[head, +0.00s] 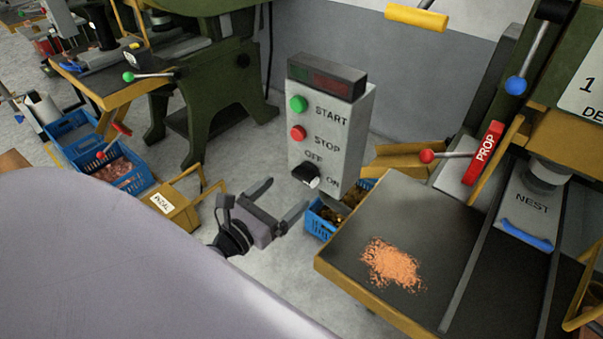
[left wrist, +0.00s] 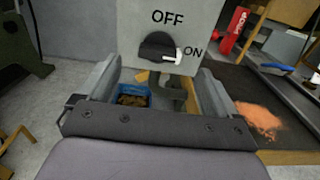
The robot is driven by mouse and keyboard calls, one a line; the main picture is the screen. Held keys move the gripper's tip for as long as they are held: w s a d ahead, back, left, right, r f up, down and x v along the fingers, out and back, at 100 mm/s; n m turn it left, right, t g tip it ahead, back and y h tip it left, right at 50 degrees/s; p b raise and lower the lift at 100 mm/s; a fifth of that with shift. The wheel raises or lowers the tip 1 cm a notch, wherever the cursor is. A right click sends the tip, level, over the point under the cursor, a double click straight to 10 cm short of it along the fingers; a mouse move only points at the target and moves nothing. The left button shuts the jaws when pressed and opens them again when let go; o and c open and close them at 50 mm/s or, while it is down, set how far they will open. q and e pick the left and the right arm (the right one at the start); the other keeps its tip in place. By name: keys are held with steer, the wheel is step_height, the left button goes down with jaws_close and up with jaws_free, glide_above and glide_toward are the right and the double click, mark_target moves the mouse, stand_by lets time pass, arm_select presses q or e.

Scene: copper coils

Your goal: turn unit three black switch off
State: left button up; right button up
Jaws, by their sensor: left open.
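A grey control box (head: 345,150) stands in the middle of the head view. It carries a green START button (head: 298,104), a red STOP button (head: 298,132) and a black rotary switch (head: 306,175) below them. In the left wrist view the black switch (left wrist: 156,47) sits under the word OFF, its white pointer towards ON at the right. No unit number is visible on the box. My left gripper (head: 283,198) is open and empty, below and left of the switch, apart from it. In the left wrist view its fingers (left wrist: 157,78) are spread below the knob. My right gripper is not in view.
A bench (head: 345,250) with orange-copper shavings (head: 392,265) stands right of the gripper. A blue crate (head: 320,222) sits on the floor behind the fingers. A yellow pedal box (head: 172,207) is at the left. A red-knobbed lever (head: 427,156) juts out right of the box.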

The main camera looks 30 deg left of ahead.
mark_target(302, 179)
arm_select(q)
steer(key=shift+w+d+p, duration=0.15)
steer(key=shift+w+p, duration=0.1)
steer(key=shift+w, duration=1.35)
steer(key=shift+w+d+p, duration=0.15)
steer(key=shift+w+p, duration=0.05)
steer(key=shift+w, duration=1.4)
steer(key=c, duration=1.1)
